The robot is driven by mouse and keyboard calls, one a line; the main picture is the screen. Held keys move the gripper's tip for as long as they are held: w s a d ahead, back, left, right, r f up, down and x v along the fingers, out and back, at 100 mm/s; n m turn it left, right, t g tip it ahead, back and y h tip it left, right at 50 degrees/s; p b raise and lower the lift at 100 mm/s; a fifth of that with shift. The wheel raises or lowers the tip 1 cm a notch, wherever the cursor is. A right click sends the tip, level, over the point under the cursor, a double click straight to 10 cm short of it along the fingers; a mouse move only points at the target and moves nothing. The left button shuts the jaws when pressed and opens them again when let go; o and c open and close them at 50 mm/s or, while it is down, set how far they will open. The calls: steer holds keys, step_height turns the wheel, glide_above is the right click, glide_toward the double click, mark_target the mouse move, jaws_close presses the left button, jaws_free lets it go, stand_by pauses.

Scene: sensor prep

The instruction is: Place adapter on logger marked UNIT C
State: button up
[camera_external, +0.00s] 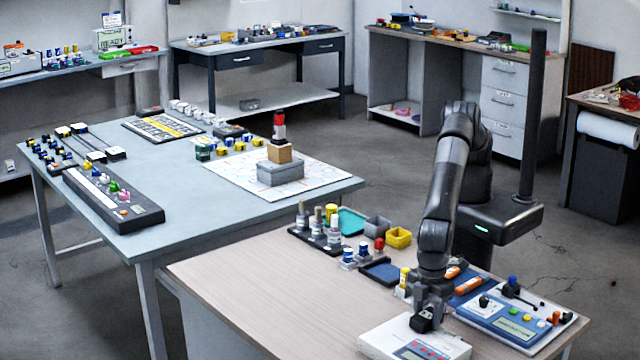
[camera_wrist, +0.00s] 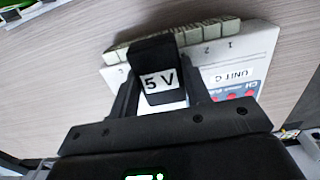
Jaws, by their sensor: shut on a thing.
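The adapter is a black block with a white "5 V" label; it shows in the wrist view (camera_wrist: 155,60) and, small and dark, in the external view (camera_external: 423,323). My gripper (camera_external: 428,308) is shut on it, with one finger on each side in the wrist view (camera_wrist: 160,90). The logger is a white box (camera_external: 380,342) at the table's front edge, with a label that appears to read UNIT C in the wrist view (camera_wrist: 264,60). The adapter is over the logger's pale terminal strip (camera_wrist: 205,34), near the numbered positions. The adapter hides part of the strip, and I cannot tell whether they touch.
A blue device (camera_external: 500,322) on a white board stands to the right of the logger. A dark blue tray (camera_external: 382,271), a yellow bin (camera_external: 398,238) and several bottles stand behind. The table's left part (camera_external: 260,285) is clear.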

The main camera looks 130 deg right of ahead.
mark_target(427, 315)
steer(key=shift+f, duration=0.1)
steer(key=o, duration=1)
steer(key=shift+o, duration=0.2)
step_height(427, 315, up, 12)
steer(key=shift+r, duration=0.2)
